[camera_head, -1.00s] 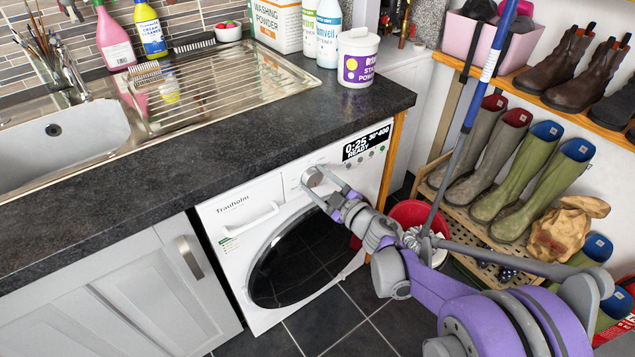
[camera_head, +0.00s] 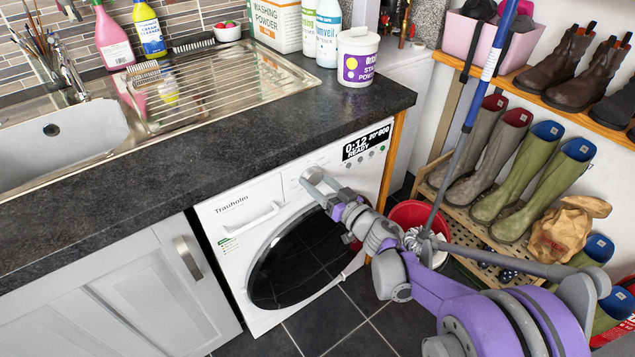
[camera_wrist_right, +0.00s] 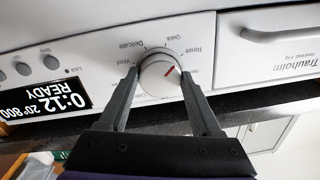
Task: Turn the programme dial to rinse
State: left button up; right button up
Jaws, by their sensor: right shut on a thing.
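The white washing machine (camera_head: 285,215) stands under the dark worktop. Its round programme dial (camera_head: 311,175) is partly hidden by my right gripper (camera_head: 318,183), whose grey fingers are shut on it from both sides. In the right wrist view the dial (camera_wrist_right: 158,78) sits between the two fingers, and its red mark points up and right, toward the "Rinse" label (camera_wrist_right: 201,57). The "Quick", "Delicate" and "Wool" labels also show around it. The display (camera_head: 368,141) reads 0:12, 20°, 800, READY. My left gripper is out of view.
The round black door (camera_head: 300,260) lies below the dial, with the detergent drawer (camera_head: 252,218) to the left. A red bucket (camera_head: 412,214) with a mop stands right of the machine. Boots stand on a rack (camera_head: 437,185) further right. The worktop (camera_head: 220,140) overhangs the machine.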

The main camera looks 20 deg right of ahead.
jog(key=shift+m, duration=1.1)
jog(key=o, duration=1.4)
jog(key=shift+c, duration=0.2)
jog(key=p+v, duration=0.1)
jog(key=v, duration=0.9)
jog(key=shift+s+d, duration=0.15)
jog(key=shift+s, duration=0.25)
jog(key=shift+f, duration=0.1)
